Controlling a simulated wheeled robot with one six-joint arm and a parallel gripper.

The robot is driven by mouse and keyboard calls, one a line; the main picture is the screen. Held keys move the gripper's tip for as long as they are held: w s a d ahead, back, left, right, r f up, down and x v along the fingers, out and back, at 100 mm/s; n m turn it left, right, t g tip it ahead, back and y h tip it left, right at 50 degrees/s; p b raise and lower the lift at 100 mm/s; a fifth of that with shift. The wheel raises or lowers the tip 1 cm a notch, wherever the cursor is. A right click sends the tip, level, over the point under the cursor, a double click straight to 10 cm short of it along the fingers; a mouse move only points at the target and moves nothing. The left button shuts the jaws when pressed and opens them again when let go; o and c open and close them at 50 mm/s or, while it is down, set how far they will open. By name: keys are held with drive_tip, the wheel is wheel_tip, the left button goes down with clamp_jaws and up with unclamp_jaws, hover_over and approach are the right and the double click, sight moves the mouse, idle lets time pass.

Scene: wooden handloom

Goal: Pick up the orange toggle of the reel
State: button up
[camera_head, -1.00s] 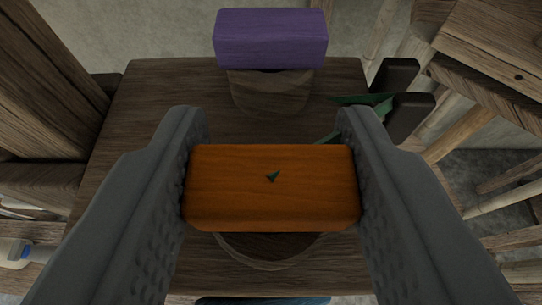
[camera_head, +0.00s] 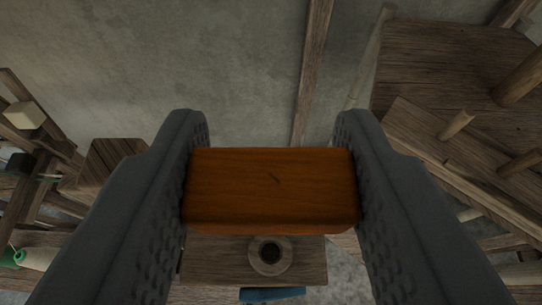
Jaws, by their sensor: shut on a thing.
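The orange toggle (camera_head: 272,191) is a wooden block held level between the two dark grey fingers of my gripper (camera_head: 272,190). Both textured finger pads press on its short ends. The reel that bears the toggle is not clearly seen; anything directly under the block is hidden by it.
Below is a small wooden surface (camera_head: 215,262) with a round wooden piece with a dark hole (camera_head: 270,254) on it. A blue block (camera_head: 272,294) shows at the bottom edge. Wooden shelves with pegs (camera_head: 455,125) stand at right, loom timbers at left. A bare wall (camera_head: 200,60) lies ahead.

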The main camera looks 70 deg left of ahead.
sight(273, 179)
wheel_tip(273, 179, up, 13)
drive_tip(key=shift+f, duration=0.15)
idle(0.4)
idle(0.9)
